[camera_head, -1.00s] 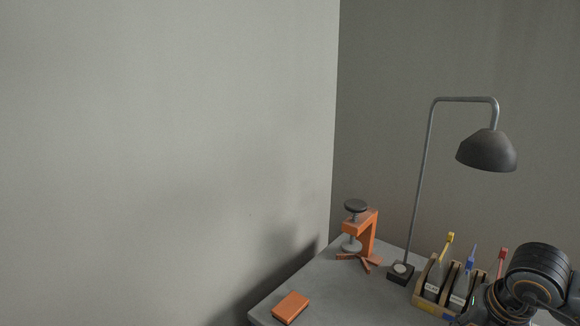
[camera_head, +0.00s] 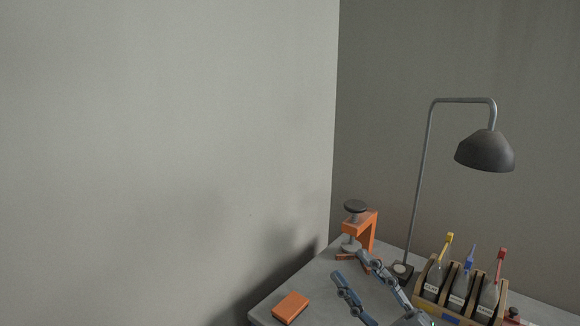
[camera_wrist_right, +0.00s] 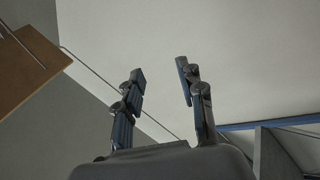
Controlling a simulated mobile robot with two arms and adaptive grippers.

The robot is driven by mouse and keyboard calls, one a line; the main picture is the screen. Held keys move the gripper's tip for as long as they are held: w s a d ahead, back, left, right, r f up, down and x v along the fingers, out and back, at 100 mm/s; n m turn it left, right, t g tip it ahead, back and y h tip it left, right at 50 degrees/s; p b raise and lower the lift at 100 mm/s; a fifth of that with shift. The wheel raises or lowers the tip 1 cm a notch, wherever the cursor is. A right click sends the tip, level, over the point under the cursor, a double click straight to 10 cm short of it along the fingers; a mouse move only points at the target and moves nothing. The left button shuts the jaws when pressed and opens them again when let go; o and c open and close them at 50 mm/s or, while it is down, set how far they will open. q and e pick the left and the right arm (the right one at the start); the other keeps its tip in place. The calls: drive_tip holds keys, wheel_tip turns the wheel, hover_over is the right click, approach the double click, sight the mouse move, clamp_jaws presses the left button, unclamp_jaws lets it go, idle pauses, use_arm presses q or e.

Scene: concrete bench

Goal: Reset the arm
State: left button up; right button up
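My right gripper (camera_head: 350,265) comes in from the bottom edge of the head view, over the grey bench. Its two blue-grey fingers are spread apart with nothing between them. In the right wrist view the gripper (camera_wrist_right: 160,69) is also open and empty, with a pale plain surface behind it. In the head view one fingertip overlaps the foot of the orange clamp (camera_head: 366,228); I cannot tell whether they touch. My left gripper is not in view.
An orange box (camera_head: 291,307) lies at the bench's (camera_head: 318,284) left edge. A tall lamp (camera_head: 485,151) stands behind, its base beside the fingers. A wooden crate (camera_head: 437,309) holds bottles with yellow, blue and red tops at the right. The wrist view shows a brown panel (camera_wrist_right: 28,68).

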drive_tip(key=w+d+f+m+t+h, duration=0.25)
drive_tip(key=d+f+m+h, duration=0.45)
drive_tip(key=m+h, duration=0.35)
drive_tip(key=s+d+f+m+g+h, duration=0.3)
drive_tip(key=f+g, duration=0.1)
drive_tip(key=f, duration=0.4)
drive_tip(key=s+d+f+m+g+h, duration=0.2)
drive_tip(key=d+f+m+g+h, duration=0.15)
drive_tip(key=f, duration=0.45)
drive_tip(key=s+a+f+g+y, duration=0.1)
drive_tip(key=s+a+f+g, duration=0.1)
drive_tip(key=s+f+g, duration=0.45)
drive_tip(key=s+a+f+g+y, duration=0.15)
drive_tip(key=s+f+g, duration=0.25)
drive_tip(key=s+f, duration=0.9)
drive_tip(key=f, duration=2.1)
drive_tip(key=s+d+f+g, duration=0.2)
drive_tip(key=s+d+f, duration=0.1)
drive_tip(key=s+f, duration=1.2)
drive_tip(key=shift+s+n, duration=0.4)
drive_tip(key=shift+s, duration=0.6)
